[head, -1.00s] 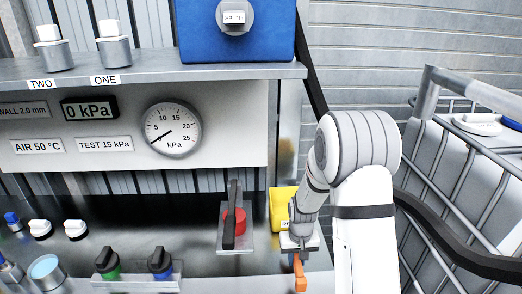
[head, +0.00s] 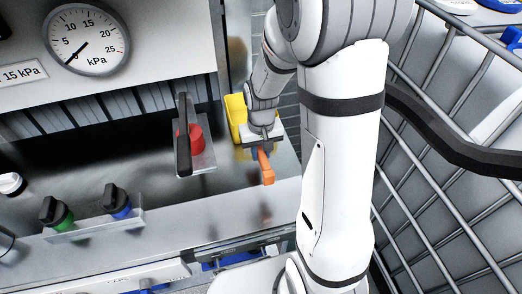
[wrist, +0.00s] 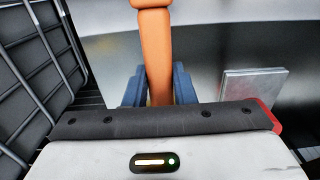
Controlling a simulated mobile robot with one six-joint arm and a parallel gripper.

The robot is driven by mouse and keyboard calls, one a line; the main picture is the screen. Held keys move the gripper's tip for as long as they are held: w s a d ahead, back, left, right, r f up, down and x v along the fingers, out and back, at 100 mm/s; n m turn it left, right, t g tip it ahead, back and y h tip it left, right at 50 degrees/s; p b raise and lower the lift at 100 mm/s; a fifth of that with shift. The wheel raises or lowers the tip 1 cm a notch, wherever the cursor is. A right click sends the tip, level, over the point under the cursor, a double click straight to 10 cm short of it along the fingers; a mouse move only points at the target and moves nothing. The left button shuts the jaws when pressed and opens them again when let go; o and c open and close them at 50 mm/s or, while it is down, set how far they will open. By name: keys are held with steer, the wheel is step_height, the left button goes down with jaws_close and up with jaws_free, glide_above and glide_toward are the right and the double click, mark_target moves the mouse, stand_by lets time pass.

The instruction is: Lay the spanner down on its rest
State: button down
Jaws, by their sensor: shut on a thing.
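My gripper (head: 259,151) is shut on the orange spanner (head: 266,170), over the right end of the steel counter. In the wrist view the blue fingers of my gripper (wrist: 158,88) close on both sides of the spanner's orange shank (wrist: 156,55). The spanner's orange end points toward the counter's front edge in the head view. Its other end is hidden by my gripper. I cannot make out the spanner's rest for certain, nor whether the spanner touches anything below.
A red valve with a black lever (head: 184,135) stands just left of my gripper. A yellow box (head: 236,112) is close behind it. Green and blue knobs (head: 90,212) sit further left. A wire cage trolley (head: 440,150) stands at the right. The counter (head: 235,200) is bare near its front edge.

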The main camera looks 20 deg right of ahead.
step_height(320, 180, down, 6)
steer(key=b, duration=0.5)
steer(key=shift+f+b, duration=0.2)
steer(key=shift+b, duration=0.1)
stand_by(0.5)
steer(key=shift+f+b, duration=0.55)
steer(key=shift+f, duration=0.1)
steer(key=shift+f+b, duration=0.8)
steer(key=shift+f, duration=0.1)
